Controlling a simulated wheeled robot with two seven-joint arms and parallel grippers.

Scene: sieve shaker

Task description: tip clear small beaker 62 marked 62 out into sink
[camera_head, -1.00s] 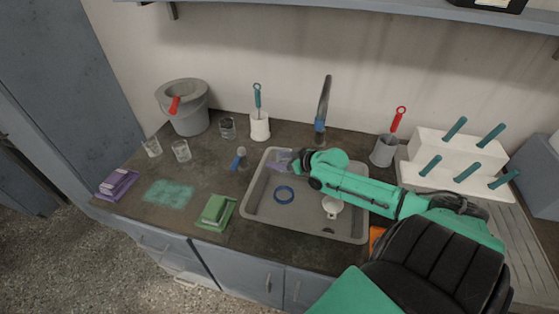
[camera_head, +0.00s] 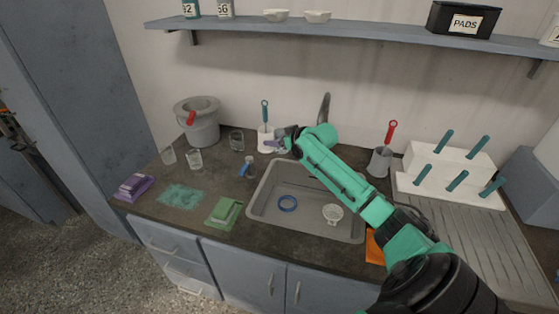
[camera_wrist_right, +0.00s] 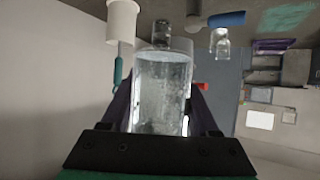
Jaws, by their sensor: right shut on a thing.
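My right gripper (camera_head: 277,143) is above the sink's back left corner, beside the white brush holder in the picture. In the right wrist view it is shut on a clear beaker (camera_wrist_right: 160,95), one finger on each side. The beaker looks to hold clear liquid; no 62 mark is legible. In the head view the beaker is small and mostly hidden by the gripper. My left gripper is out of view.
Behind stand the faucet (camera_head: 324,108) and brush holder (camera_head: 266,141). Glass beakers (camera_head: 194,159), a grey bucket (camera_head: 200,125) and a blue-handled item (camera_head: 247,168) are left. A grey cup (camera_head: 380,161) and white rack (camera_head: 450,170) are right. A shelf (camera_head: 340,32) hangs above.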

